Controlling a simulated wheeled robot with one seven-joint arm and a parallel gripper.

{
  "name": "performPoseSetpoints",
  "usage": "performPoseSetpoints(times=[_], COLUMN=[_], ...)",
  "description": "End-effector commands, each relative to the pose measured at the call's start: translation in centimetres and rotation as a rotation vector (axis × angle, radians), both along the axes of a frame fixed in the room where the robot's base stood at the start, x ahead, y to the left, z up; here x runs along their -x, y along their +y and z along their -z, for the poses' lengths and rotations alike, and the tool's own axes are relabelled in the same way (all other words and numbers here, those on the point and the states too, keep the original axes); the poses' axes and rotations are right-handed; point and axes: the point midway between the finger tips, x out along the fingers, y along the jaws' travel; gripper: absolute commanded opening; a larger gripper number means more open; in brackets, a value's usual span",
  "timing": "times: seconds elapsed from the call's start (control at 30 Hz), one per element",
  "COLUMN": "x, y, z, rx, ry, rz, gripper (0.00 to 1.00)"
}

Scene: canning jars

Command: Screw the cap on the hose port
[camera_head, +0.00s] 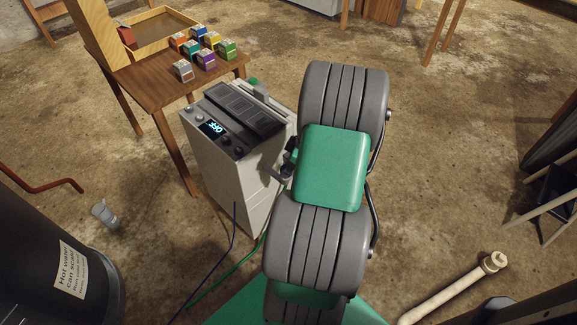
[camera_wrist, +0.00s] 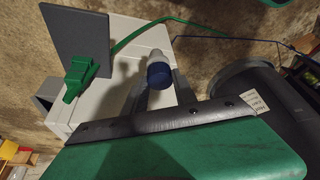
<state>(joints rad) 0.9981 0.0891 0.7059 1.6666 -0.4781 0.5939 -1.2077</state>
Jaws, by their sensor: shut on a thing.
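A white cabinet machine (camera_head: 225,165) with a dark slatted top and a lit "OFF" display stands left of my arm. My gripper (camera_head: 284,172) is at its right side, mostly hidden by my arm in the head view. In the wrist view, my gripper (camera_wrist: 160,84) has its two grey fingers on either side of a dark blue round cap (camera_wrist: 160,76) and is shut on it. A short white cylinder (camera_wrist: 153,57), apparently the hose port, lies directly behind the cap, in line with it. I cannot tell whether the cap is threaded on.
A green hose (camera_wrist: 150,24) and a blue cord (camera_wrist: 235,38) run beside the machine. A green clip (camera_wrist: 82,76) and grey plate (camera_wrist: 76,40) are near it. A wooden table (camera_head: 150,80) with small coloured boxes stands behind. A dark barrel (camera_head: 45,260) and pale pipe (camera_head: 450,292) flank the foreground.

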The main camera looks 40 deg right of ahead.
Motion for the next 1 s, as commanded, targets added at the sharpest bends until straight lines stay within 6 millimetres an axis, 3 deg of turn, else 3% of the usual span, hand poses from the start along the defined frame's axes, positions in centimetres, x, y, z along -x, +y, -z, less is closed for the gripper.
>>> performPoseSetpoints(times=[0.9,0.93,1.0], x=[0.0,-0.01,-0.01], y=[0.0,-0.01,0.0], z=[0.83,0.74,0.72], rx=[0.0,0.0,0.0], ry=[0.0,0.0,0.0], rz=[0.0,0.0,0.0], gripper=[0.0,0.3,0.25])
